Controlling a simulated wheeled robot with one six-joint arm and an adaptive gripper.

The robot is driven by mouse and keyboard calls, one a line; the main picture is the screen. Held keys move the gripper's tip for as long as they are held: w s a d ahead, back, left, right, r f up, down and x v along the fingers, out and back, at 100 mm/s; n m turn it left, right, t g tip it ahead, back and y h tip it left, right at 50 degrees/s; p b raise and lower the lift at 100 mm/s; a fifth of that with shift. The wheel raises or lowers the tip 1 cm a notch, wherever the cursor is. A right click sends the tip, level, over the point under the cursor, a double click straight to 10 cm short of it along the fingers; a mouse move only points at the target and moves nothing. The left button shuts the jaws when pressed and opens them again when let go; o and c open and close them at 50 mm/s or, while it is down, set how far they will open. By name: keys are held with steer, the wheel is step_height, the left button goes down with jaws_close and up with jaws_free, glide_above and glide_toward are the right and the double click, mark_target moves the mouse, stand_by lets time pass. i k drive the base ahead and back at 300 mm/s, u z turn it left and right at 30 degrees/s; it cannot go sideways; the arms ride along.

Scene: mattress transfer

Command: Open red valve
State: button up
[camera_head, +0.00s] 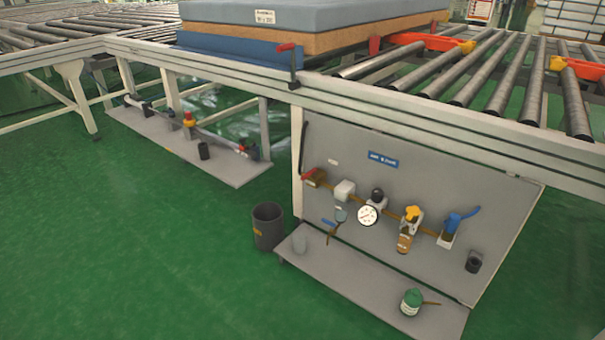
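A valve with a red lever handle (309,174) sits at the left end of a brass-coloured pipe line on the grey panel (460,190) under the conveyor. Its handle points up and to the right, and I cannot tell whether it lies along the pipe or across it. Another red-topped lever (287,48) stands on the conveyor's side rail. A valve with a red part (188,116) is on the low shelf at left. My gripper is not in view.
The pipe line also carries a round gauge (367,215), a yellow-topped part (412,213) and a blue-handled valve (460,220). A green-topped container (411,302) stands on the low ledge (350,277). A dark bin (268,226) stands left of it. Green floor (130,260) is clear in front.

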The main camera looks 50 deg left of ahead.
mark_target(313, 171)
steer(key=u, duration=0.4)
steer(key=k, duration=0.5)
steer(key=u, duration=1.6)
steer(key=i, duration=2)
steer(key=z, duration=0.65)
